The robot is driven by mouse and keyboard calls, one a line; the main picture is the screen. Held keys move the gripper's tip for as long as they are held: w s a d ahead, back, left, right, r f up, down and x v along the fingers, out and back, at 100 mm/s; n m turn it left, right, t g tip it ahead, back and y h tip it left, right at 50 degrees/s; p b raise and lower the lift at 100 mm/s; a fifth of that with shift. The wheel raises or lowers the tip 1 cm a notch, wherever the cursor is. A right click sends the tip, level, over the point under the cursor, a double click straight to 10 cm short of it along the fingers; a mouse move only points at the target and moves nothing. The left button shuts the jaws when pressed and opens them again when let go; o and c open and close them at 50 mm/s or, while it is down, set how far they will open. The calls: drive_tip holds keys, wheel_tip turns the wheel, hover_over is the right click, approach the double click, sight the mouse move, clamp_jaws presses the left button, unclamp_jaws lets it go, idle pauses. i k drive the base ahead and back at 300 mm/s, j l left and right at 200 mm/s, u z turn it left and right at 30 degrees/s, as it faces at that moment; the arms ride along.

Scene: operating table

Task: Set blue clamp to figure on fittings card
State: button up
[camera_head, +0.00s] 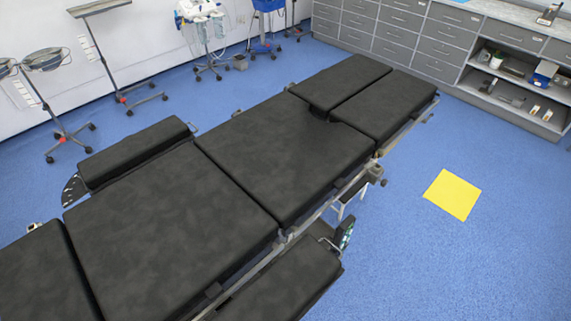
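The black padded operating table (250,165) runs diagonally from the lower left to the upper right. Small metal fittings sit along its near side rail, one of them a clamp-like joint (375,172) by the middle section; it looks grey and brown, not blue. I cannot make out a blue clamp or a card with a figure on it. A plain yellow square (453,194) lies flat on the floor to the right of the table; no figure shows on it. My gripper is not in this view.
A dark handset with green lights (346,234) stands at the table's near side. Wheeled stands (140,98) and equipment line the back wall. Grey drawer cabinets (400,45) and open shelves (510,95) fill the upper right. Blue floor around the yellow square is clear.

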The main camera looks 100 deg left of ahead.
sight(375, 171)
drive_tip(key=u, duration=2.75)
drive_tip(key=i+l+u, duration=0.3)
drive_tip(key=i+l, duration=0.15)
drive_tip(key=i, duration=0.15)
drive_tip(key=i+l+u, duration=0.35)
drive_tip(key=i+l, duration=0.2)
drive_tip(key=i+l+u, duration=0.3)
drive_tip(key=i+l, duration=0.15)
drive_tip(key=l, duration=0.35)
